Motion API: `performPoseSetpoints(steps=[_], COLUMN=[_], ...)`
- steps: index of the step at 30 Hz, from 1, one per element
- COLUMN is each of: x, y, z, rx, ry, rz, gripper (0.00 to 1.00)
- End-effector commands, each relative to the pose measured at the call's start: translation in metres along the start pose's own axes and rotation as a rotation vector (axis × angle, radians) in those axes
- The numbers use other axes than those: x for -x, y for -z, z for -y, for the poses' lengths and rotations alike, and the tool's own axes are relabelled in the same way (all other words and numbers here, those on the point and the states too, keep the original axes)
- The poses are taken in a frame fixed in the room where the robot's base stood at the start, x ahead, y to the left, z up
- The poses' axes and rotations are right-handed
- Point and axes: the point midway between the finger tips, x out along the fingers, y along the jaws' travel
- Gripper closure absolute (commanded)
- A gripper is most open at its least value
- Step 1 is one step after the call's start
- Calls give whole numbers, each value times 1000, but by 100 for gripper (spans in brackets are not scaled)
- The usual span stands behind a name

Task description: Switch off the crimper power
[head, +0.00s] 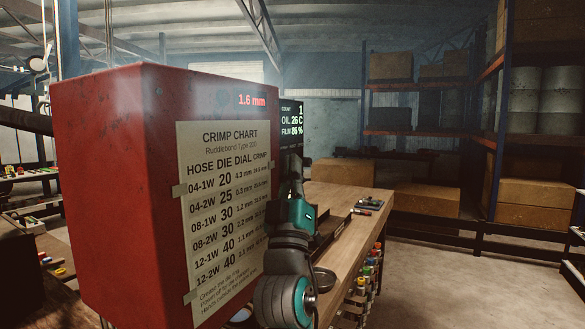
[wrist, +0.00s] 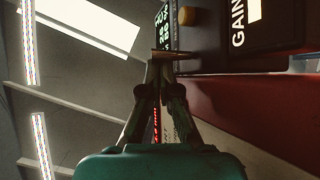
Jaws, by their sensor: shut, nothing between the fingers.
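The crimper (head: 110,190) is a large red box in the head view, with a paper crimp chart (head: 225,200) taped to its side. A red readout (head: 252,100) on it shows 1.6 mm. Its red body also shows in the wrist view (wrist: 270,110), beside a black panel (wrist: 215,35) with partly cut-off lettering. My gripper (wrist: 163,62) is shut and empty, its tips at a thin brown pointed part (wrist: 176,54) by the panel. I cannot tell whether they touch or whether that part is the power switch. In the head view my fingertips are hard to make out.
A small dark screen (head: 291,120) beside the crimper shows count, oil and film values. An orange knob (wrist: 187,15) sits on the black panel. A wooden bench (head: 345,205) extends behind my arm. Shelves with boxes (head: 430,200) stand at the back; floor at right is clear.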

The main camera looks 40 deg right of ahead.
Motion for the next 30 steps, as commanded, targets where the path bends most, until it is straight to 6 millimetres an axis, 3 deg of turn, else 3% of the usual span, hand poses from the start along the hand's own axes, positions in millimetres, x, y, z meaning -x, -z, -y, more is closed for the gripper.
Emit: performPoseSetpoints(steps=[17, 23, 30], x=[8, 30, 71], y=[-4, -4, -4], z=[2, 3, 3], rx=[1, 1, 3], ry=[1, 4, 4], rz=[1, 1, 2], gripper=[100, 100, 100])
